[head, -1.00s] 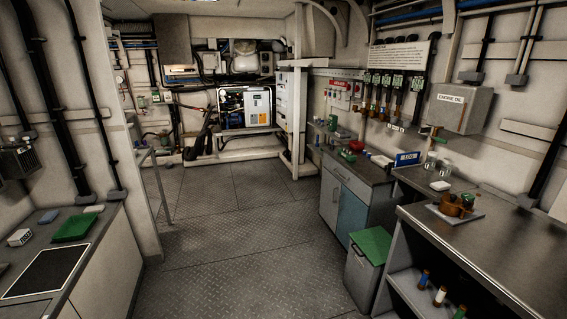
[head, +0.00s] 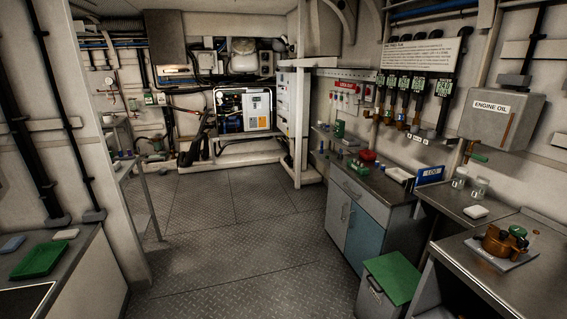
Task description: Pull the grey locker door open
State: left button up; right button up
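A low cabinet stands on the right side of the room. Its front has a grey door (head: 337,215) on the left and a light blue door (head: 364,238) on the right, under a grey drawer (head: 353,188). The grey door looks closed, and a small handle shows near its right edge. I cannot tell for sure whether this grey door is the locker door. Neither of my grippers is in view.
A bin with a green lid (head: 392,277) stands in front of the cabinet's right end. A workbench (head: 460,262) fills the right foreground. A counter with a green tray (head: 41,260) is at left. The metal floor (head: 235,235) between them is clear.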

aim_at(339, 203)
jog(key=i, duration=0.8)
jog(key=i+z, duration=0.25)
jog(key=i, duration=0.15)
jog(key=i+j+z, duration=0.45)
jog(key=i+z, duration=0.3)
jog(key=i+j+z, duration=0.25)
jog(key=z, duration=0.15)
jog(key=i+j+z, duration=0.35)
jog(key=j, duration=0.25)
jog(key=i+j+z, duration=0.2)
jog(key=j, duration=0.15)
